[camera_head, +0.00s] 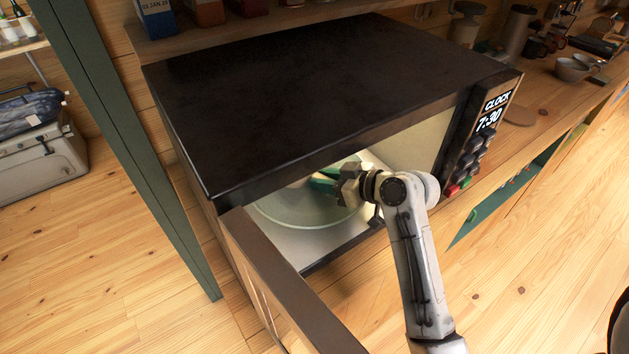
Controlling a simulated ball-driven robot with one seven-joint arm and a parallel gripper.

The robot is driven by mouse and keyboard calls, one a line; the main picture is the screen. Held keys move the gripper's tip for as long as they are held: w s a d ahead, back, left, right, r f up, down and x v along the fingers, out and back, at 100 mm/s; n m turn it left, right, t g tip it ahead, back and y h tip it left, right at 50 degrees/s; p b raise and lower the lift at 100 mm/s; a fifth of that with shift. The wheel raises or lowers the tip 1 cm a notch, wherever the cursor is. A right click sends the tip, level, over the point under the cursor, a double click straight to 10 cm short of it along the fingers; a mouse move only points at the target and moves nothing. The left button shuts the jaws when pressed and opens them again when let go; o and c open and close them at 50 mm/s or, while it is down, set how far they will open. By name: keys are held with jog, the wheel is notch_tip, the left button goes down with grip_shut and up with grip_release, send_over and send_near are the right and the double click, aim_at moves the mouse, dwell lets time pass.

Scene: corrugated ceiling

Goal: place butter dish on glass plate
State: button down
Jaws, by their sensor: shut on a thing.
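The glass plate (290,212) is a round, pale green disc on the floor of the open microwave (310,85). My gripper (338,184) reaches in through the front opening and is over the right part of the plate. It is shut on a dark green thing, which I take to be the butter dish (321,184). Only part of the dish shows; my gripper and the microwave's top edge hide the rest. I cannot tell whether the dish touches the plate.
The microwave door (280,285) hangs open at the left of the opening. The control panel (480,140) with its clock and buttons is on the right. Boxes (157,16) stand on a shelf behind. Cups (574,68) stand on the wooden counter at the right.

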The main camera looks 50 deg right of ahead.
jog(key=shift+s+d, duration=0.1)
jog(key=shift+s, duration=0.05)
jog(key=c, duration=0.9)
grip_release()
jog(key=b+v, duration=0.1)
jog(key=v, duration=1.1)
jog(key=shift+b, duration=0.3)
